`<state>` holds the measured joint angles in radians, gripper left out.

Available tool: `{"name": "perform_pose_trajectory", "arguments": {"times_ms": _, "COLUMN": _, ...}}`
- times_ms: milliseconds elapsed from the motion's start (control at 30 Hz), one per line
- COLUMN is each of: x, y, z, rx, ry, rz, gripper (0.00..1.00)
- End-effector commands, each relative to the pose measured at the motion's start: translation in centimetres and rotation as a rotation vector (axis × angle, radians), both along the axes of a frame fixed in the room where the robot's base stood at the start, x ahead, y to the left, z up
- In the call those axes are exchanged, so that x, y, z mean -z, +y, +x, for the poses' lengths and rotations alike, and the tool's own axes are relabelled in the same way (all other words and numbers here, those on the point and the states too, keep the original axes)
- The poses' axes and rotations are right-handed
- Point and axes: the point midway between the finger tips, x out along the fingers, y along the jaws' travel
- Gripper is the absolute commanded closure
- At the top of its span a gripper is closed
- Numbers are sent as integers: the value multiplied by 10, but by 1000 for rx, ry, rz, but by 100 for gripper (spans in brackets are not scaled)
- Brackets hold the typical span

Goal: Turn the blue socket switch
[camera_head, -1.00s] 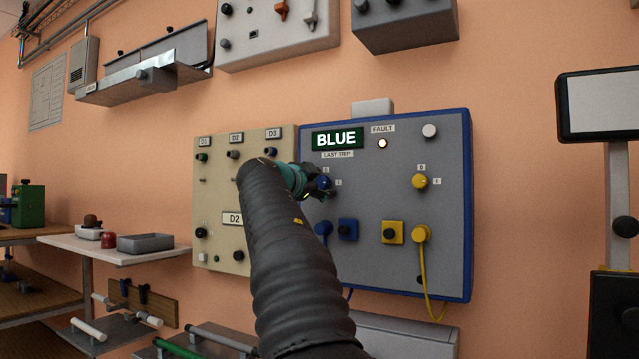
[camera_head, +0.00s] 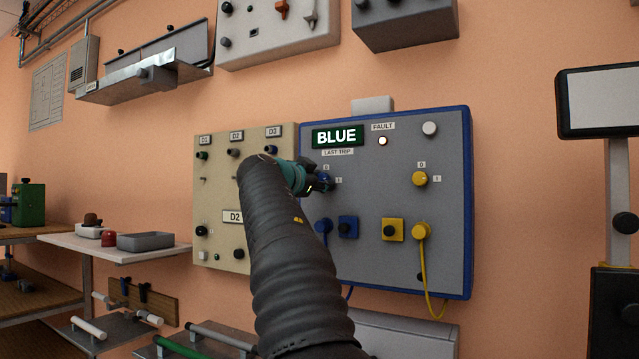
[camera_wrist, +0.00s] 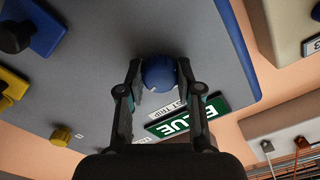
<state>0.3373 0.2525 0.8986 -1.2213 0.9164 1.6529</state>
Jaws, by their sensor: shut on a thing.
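The blue socket switch is a round blue knob (camera_head: 325,180) at the left of the grey panel (camera_head: 395,275) with a blue frame. My gripper (camera_head: 314,183) reaches it from the left in the head view and partly covers it. In the wrist view the blue knob (camera_wrist: 158,73) sits between the two fingers of my gripper (camera_wrist: 158,85), which are shut on it. The green display (camera_head: 337,137) above it reads BLUE, over a LAST TRIP label. The exact angle of the knob is hard to tell.
A yellow knob (camera_head: 420,179) is to the right on the panel. Below are a blue socket (camera_head: 348,228), a yellow socket (camera_head: 392,231), a blue plug (camera_head: 323,227) and a yellow plug (camera_head: 421,231) with cables. A beige panel (camera_head: 213,175) adjoins at the left. A fault lamp (camera_head: 382,141) glows.

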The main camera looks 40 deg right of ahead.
Motion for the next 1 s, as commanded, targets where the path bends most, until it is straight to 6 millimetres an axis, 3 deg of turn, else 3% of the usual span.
{"name": "perform_pose_trajectory", "arguments": {"times_ms": 1000, "x": -2, "y": 0, "z": 0, "rx": 0, "ry": 884, "rz": -367, "gripper": 100}}
